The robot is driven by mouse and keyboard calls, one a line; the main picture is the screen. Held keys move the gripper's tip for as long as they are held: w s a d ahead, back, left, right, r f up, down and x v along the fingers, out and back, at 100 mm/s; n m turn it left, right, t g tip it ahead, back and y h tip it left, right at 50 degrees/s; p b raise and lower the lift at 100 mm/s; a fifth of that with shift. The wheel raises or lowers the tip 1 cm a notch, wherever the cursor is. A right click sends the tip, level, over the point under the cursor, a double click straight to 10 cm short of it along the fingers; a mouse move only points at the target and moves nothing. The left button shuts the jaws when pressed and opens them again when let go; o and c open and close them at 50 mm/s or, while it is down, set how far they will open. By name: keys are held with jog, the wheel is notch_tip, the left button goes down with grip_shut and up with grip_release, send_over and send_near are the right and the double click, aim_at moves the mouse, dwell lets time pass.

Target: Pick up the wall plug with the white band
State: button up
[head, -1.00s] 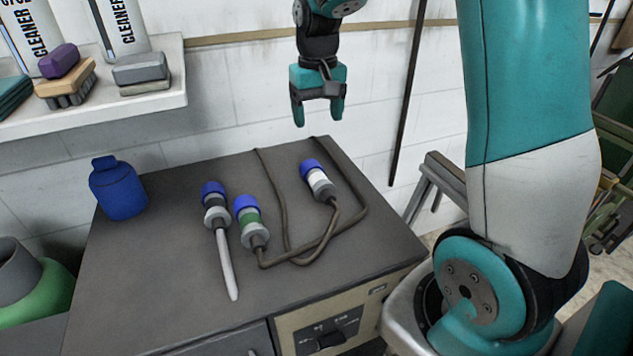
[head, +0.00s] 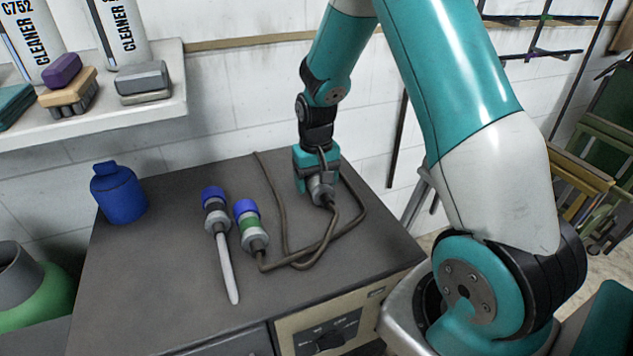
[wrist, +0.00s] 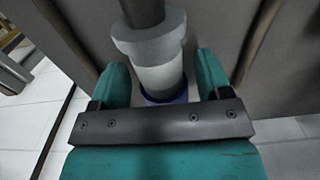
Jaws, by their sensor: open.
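The wall plug with the white band (wrist: 157,78) lies between the two open fingers of my gripper (wrist: 160,88) in the wrist view. Its grey collar and blue end show, with the blue end partly hidden behind the gripper's crossbar. In the head view my gripper (head: 316,180) is down at the cabinet top over this plug, hiding most of it; its grey rear part (head: 322,193) and cable show.
The plugs lie on a dark grey cabinet top (head: 150,270). Cables (head: 284,215) loop right of the green-banded plug. A blue bottle (head: 119,192) stands at the back left corner. A wall shelf (head: 110,118) holds brushes and cleaner bottles.

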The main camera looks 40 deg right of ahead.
aim_at(316, 177)
jog(key=shift+f, duration=0.45)
jog(key=shift+c, duration=0.5)
jog(key=c, duration=1)
jog(key=shift+c, duration=0.2)
jog(key=shift+r, duration=0.1)
notch_tip(316, 177, up, 20)
